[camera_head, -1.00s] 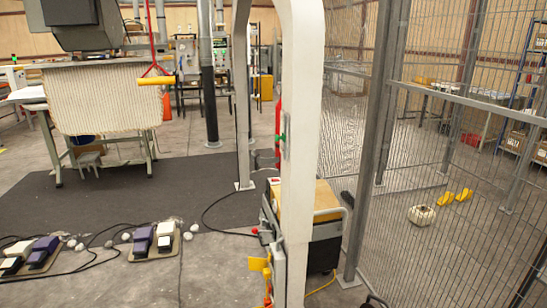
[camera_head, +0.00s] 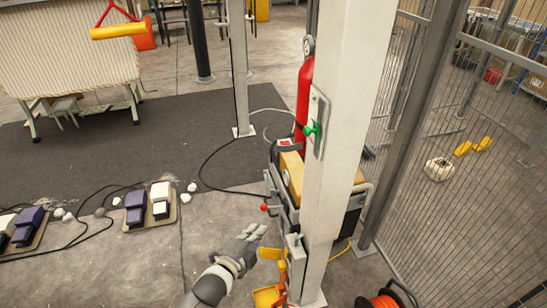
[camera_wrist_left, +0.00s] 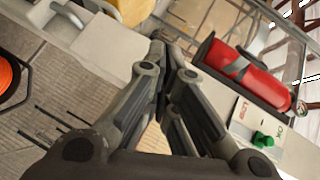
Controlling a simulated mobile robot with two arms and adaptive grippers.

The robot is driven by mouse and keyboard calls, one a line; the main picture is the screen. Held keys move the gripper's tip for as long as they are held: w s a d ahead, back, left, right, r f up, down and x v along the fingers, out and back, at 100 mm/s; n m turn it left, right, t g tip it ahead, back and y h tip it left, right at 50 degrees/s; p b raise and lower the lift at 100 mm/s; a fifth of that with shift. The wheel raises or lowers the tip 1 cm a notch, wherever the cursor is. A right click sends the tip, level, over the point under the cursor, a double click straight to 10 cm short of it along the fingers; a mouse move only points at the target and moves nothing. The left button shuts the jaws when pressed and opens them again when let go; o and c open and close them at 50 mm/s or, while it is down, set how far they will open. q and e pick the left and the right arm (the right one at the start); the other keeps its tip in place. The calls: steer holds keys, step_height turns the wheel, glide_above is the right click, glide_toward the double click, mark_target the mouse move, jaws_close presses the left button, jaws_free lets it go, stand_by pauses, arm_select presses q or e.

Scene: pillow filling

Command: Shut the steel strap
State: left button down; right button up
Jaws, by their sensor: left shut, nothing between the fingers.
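My left gripper (camera_head: 257,231) has its fingers together and empty, low and left of the white post. It also shows in the wrist view (camera_wrist_left: 160,42), fingertips together. The red fire extinguisher (camera_head: 304,95) stands upright against the far side of the post, above and right of the gripper. A grey curved steel strap (camera_head: 270,136) sticks out to the left at its lower part, apart from my gripper. In the wrist view the extinguisher (camera_wrist_left: 250,78) lies to the right of the fingers, with a dark band across it. My right gripper is not in view.
The white post (camera_head: 338,130) carries a plate with a green knob (camera_head: 313,130). A cart with a yellow-brown box (camera_head: 292,175) stands behind it. Yellow parts (camera_head: 268,295) and an orange reel (camera_head: 385,302) are low nearby. Mesh fence (camera_head: 470,150) closes the right side.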

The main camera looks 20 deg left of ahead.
arm_select(q)
step_height(320, 180, up, 14)
steer(key=w+d+m+t+h, duration=0.1)
steer(key=d+m+t, duration=0.1)
steer(key=m+t, duration=0.1)
steer(key=w+a+p, duration=0.1)
steer(key=w+p, duration=0.2)
steer(key=w, duration=1)
steer(key=shift+w+f+p, duration=0.15)
steer(key=shift+f+p, duration=0.05)
steer(key=shift+p, duration=0.15)
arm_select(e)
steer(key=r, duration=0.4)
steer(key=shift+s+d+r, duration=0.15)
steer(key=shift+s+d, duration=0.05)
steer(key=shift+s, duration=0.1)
arm_select(q)
steer(key=shift+a, duration=0.15)
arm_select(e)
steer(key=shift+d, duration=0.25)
